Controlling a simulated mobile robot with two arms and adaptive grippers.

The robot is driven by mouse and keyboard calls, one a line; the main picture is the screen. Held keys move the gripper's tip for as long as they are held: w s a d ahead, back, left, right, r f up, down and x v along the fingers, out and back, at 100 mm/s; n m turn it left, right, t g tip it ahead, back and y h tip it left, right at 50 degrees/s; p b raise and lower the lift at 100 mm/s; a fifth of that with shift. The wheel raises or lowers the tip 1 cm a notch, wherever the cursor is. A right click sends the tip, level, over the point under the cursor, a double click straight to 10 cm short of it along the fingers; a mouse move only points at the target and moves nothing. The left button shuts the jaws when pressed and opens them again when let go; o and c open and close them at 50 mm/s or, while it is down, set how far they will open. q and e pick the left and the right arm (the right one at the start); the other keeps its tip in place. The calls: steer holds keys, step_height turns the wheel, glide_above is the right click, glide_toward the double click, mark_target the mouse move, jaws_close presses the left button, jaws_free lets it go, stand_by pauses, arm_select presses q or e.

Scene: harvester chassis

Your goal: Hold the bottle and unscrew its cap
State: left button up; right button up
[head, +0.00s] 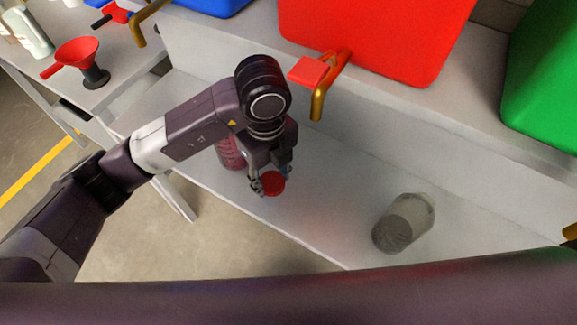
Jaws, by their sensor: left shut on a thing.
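My left gripper (271,180) reaches in from the left over the grey bench and points down. Its fingers are closed around a small round red cap (273,185). A reddish, ribbed bottle (230,153) shows just left of the gripper, partly hidden behind my left arm. I cannot tell whether the cap is still joined to that bottle. A clear grey bottle (403,224) is on the bench to the right, apart from the gripper, with no cap visible on it. My right gripper is not in view.
A red container (375,40) with a brass tap (325,85) and red handle sits on the raised ledge behind the gripper. A green container (545,75) stands at right. A red funnel (77,55) is on the left table. The bench between cap and clear bottle is bare.

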arm_select(q)
steer(key=w+d, duration=0.1)
steer(key=w+d+f+p, duration=0.1)
steer(key=w, duration=0.1)
steer(key=w+d+f+p, duration=0.1)
steer(key=w, duration=0.1)
steer(key=shift+w+d, duration=0.25)
steer(key=shift+d, duration=0.15)
step_height(320, 180, down, 4)
steer(key=shift+a+p, duration=0.1)
steer(key=shift+p, duration=0.45)
steer(key=shift+w+f, duration=0.1)
steer(key=shift+f, duration=0.1)
steer(key=shift+d+f+p, duration=0.2)
steer(key=shift+f+p, duration=0.05)
steer(key=shift+p, duration=0.05)
steer(key=shift+w, duration=0.1)
